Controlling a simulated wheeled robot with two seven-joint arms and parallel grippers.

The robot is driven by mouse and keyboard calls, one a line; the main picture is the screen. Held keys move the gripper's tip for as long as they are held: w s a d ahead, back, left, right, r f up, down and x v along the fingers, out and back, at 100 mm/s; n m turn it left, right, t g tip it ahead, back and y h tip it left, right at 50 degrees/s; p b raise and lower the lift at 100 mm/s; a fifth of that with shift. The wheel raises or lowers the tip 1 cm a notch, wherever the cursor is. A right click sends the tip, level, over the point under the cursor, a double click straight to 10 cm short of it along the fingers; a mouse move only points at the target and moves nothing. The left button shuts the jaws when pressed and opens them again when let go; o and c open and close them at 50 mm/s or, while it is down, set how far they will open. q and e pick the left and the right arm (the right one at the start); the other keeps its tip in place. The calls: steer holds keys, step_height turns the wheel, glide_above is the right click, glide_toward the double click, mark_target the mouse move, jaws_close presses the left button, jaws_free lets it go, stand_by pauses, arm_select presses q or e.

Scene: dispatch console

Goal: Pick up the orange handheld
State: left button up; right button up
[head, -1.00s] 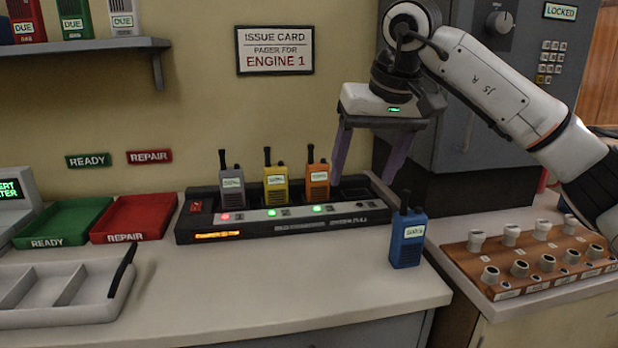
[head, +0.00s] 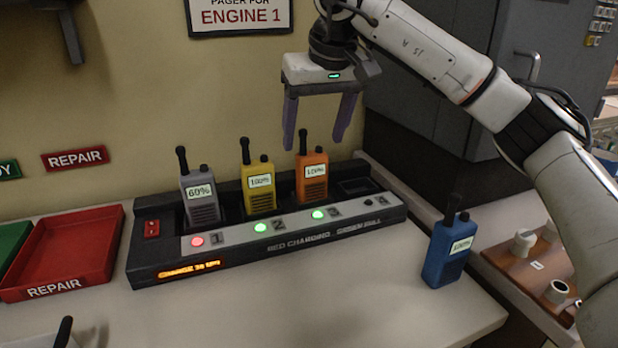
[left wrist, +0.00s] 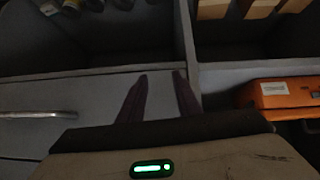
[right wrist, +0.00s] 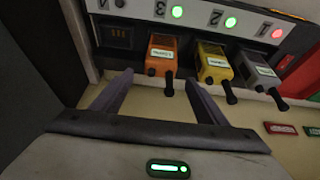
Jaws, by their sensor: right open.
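The orange handheld (head: 312,182) stands upright in slot 3 of the charging rack (head: 300,240), with a label on its face and a green light in front. My right gripper (head: 314,146) is open and empty, pointing down above and around the line of the orange handheld's antenna, apparently not touching it. In the right wrist view the orange handheld (right wrist: 162,55) shows just beyond and between the spread fingers (right wrist: 160,75). My left gripper (left wrist: 160,78) is open and empty, facing a dark grey shelf or cabinet area, away from the rack.
A yellow handheld (head: 260,188) and a grey handheld (head: 201,205) stand in the slots left of the orange one. The slot to its right is empty. A blue handheld (head: 447,252) stands on the counter at right. A red REPAIR tray (head: 75,245) is at left.

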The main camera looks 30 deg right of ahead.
mark_target(312, 154)
steer(key=x, duration=0.5)
steer(key=shift+s+f, duration=0.15)
steer(key=shift+f, duration=0.35)
steer(key=shift+r, duration=0.1)
steer(key=c, duration=1.3)
